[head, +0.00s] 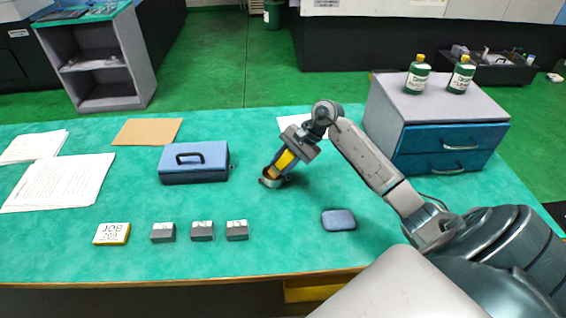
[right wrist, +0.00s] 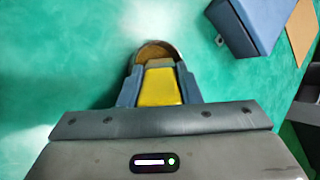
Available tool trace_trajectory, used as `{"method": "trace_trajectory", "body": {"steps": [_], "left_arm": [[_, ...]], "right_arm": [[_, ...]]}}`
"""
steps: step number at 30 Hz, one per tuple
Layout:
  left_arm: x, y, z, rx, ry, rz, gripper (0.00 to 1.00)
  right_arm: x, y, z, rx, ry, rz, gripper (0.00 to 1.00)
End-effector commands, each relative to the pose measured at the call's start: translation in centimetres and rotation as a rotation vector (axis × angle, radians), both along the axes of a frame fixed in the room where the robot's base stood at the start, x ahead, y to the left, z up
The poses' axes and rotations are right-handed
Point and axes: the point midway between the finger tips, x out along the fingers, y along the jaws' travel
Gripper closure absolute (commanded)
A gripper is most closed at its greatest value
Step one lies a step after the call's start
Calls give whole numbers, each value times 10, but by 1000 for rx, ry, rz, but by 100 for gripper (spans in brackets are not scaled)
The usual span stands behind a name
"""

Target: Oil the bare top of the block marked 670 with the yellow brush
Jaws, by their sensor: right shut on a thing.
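My right gripper (head: 287,161) is shut on the yellow brush (head: 284,164), which points down at a slant. The brush also shows between the fingers in the right wrist view (right wrist: 160,88). Its bristle end is at a small round pot (head: 271,182), whose brown inside shows around the tip (right wrist: 156,49); whether it touches the bottom is hidden. Three dark grey blocks with pale marks stand in a row at the front: left (head: 163,232), middle (head: 202,231) and right (head: 237,230). Their numbers are too small to read. My left gripper is not in view.
A yellow-edged card reading JOB 209 (head: 112,234) stands left of the blocks. A blue toolbox (head: 194,163) is left of the pot. A blue-grey pad (head: 339,220) lies front right. A drawer cabinet (head: 440,110) with two green bottles stands back right. Papers (head: 62,182) lie left.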

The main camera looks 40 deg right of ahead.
Motion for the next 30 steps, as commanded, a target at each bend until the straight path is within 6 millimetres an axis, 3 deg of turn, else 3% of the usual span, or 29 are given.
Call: {"method": "trace_trajectory", "body": {"steps": [30], "left_arm": [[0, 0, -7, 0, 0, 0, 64]], "right_arm": [[-1, 0, -3, 0, 5, 0, 92]]}}
